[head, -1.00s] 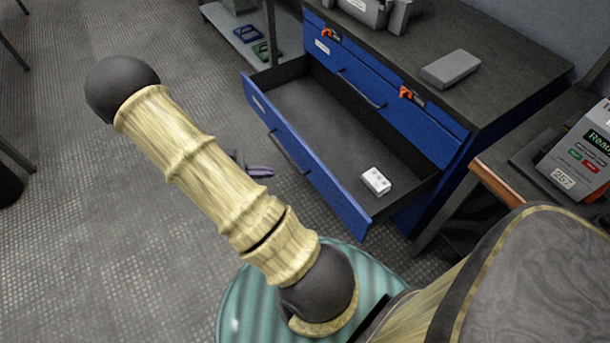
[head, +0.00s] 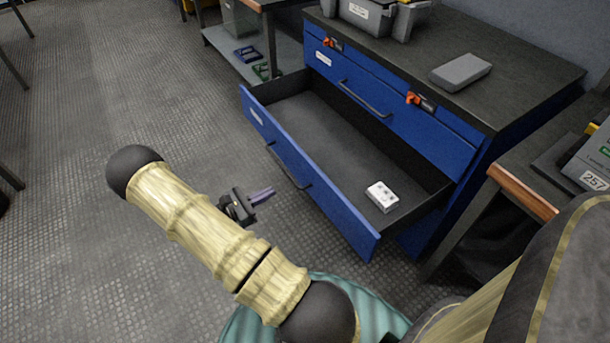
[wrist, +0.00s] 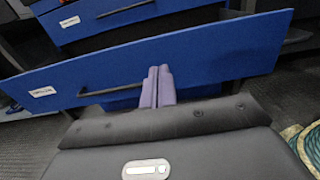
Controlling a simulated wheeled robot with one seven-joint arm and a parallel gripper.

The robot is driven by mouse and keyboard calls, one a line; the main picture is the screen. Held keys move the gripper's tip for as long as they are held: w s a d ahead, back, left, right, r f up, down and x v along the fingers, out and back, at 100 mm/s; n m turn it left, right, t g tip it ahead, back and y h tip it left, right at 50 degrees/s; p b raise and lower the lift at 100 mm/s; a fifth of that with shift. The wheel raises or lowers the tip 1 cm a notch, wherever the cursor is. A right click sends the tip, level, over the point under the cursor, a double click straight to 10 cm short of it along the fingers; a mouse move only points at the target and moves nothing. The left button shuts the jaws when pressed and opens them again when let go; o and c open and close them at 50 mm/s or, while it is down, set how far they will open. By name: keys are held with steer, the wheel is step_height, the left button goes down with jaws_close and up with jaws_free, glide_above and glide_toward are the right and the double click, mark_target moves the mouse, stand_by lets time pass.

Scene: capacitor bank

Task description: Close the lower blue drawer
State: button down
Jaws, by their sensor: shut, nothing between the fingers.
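The lower blue drawer (head: 345,213) is pulled far out of the blue cabinet in the head view. A white box with dark marks (head: 381,196) lies inside it near the right end. My gripper (head: 270,193) is shut and empty, its purple fingers pointing at the drawer's front. In the wrist view the fingers (wrist: 158,82) overlap the drawer's front panel (wrist: 215,58), right of its dark bar handle (wrist: 117,89). I cannot tell whether they touch it. The upper blue drawer (head: 415,128) is shut.
On the cabinet top (head: 520,93) are a grey case (head: 461,72) and a grey toolbox (head: 372,17). A table with a wooden edge (head: 522,192) stands close on the right. The floor left of the drawer is clear.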

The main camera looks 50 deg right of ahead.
mark_target(313, 169)
steer(key=b+x, duration=0.4)
steer(key=x, duration=0.9)
steer(key=shift+s+f, duration=0.1)
steer(key=shift+f, duration=0.05)
steer(key=shift+d, duration=0.3)
steer(key=shift+d, duration=0.1)
